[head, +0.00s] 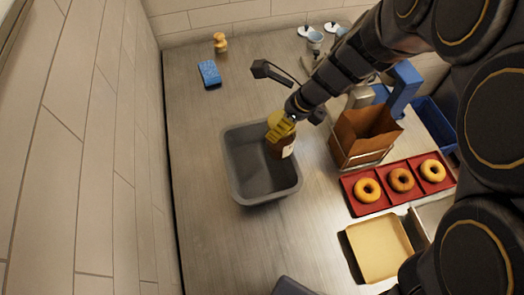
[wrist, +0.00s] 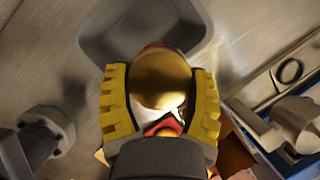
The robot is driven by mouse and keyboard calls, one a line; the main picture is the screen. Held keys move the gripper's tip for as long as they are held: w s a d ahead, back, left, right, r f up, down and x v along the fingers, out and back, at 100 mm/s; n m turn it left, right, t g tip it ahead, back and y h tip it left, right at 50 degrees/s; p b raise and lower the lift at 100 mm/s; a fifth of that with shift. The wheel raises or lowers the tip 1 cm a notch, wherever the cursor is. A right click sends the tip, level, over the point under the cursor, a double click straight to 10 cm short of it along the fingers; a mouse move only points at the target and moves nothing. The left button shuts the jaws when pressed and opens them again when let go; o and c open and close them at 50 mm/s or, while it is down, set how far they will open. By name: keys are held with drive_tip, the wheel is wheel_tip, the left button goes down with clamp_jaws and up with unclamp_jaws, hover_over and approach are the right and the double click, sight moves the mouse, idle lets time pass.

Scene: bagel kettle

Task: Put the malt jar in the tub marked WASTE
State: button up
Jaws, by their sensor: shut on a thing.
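The malt jar (head: 285,147) is brown with a pale label and a yellowish lid. My gripper (head: 281,124) is shut on it near the lid. In the wrist view the jar's round golden lid (wrist: 161,78) sits between the yellow finger pads of my gripper (wrist: 160,105). The grey tub (head: 250,188) is on the counter; in the head view the jar overlaps its right upper part. I cannot tell how high the jar is above the tub floor. The tub also shows behind the jar in the wrist view (wrist: 110,35). No WASTE marking is readable.
A brown paper bag (head: 363,133) in a wire stand and a red tray (head: 353,196) with bagels are on the right. A tan tray (head: 378,250) is below them. A blue sponge (head: 209,73) and small wooden figure (head: 220,42) stand upper left. Counter left of the tub is clear.

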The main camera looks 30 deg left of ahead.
drive_tip(key=s+a+f, duration=0.3)
drive_tip(key=f, duration=0.6)
drive_tip(key=shift+a+f, duration=0.3)
drive_tip(key=shift+a, duration=0.05)
drive_tip(key=o, duration=1.1)
drive_tip(key=shift+f, duration=0.1)
drive_tip(key=v, duration=1.1)
drive_tip(key=shift+s+d+r, duration=0.1)
drive_tip(key=shift+d+r, duration=0.15)
drive_tip(key=shift+r, duration=0.35)
